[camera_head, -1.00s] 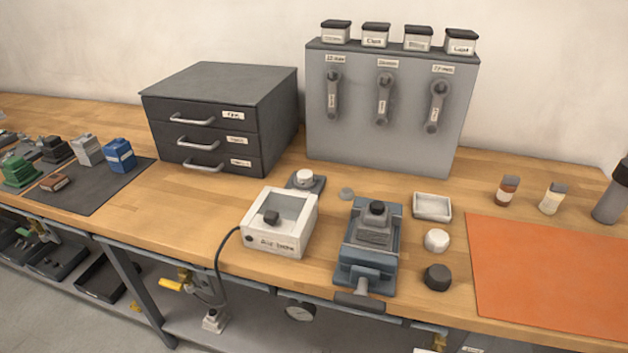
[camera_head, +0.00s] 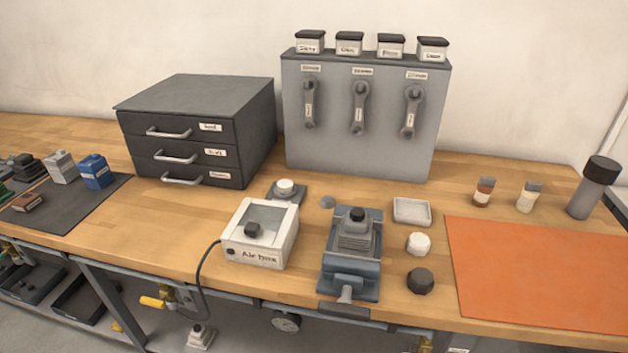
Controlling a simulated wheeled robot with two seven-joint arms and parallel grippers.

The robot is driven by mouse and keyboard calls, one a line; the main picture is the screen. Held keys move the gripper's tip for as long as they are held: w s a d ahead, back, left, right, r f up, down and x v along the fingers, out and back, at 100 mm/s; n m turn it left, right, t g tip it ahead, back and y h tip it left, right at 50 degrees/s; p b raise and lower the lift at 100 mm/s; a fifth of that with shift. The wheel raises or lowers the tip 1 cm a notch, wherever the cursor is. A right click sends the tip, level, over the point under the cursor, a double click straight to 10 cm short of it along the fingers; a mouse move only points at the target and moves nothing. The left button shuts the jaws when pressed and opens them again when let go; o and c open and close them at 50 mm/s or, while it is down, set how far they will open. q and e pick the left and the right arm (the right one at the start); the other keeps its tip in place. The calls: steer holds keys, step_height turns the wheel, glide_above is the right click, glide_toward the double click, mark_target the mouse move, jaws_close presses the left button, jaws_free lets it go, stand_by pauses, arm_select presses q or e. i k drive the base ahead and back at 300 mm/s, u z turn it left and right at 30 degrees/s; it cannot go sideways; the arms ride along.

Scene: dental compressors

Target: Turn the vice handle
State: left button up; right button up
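The blue-grey vice (camera_head: 350,265) stands at the front edge of the wooden bench, right of the white air box. A stepped grey part with a black knob (camera_head: 357,229) sits in or on the vice; I cannot tell if the jaws touch it. The vice handle (camera_head: 344,310) is a dark bar on a short light screw, sticking out past the bench's front edge and lying roughly level. Neither of my grippers is in view.
The white air box (camera_head: 260,233) with its black cable stands just left of the vice. A white round piece (camera_head: 418,243), a dark round piece (camera_head: 420,281) and a small tray (camera_head: 412,211) lie to its right. An orange mat (camera_head: 535,275) lies further right. A drawer cabinet (camera_head: 200,130) stands behind left.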

mark_target(344, 308)
steer(key=k, duration=0.5)
steer(key=u, duration=1.65)
steer(key=i, duration=1.35)
steer(key=z, duration=2.85)
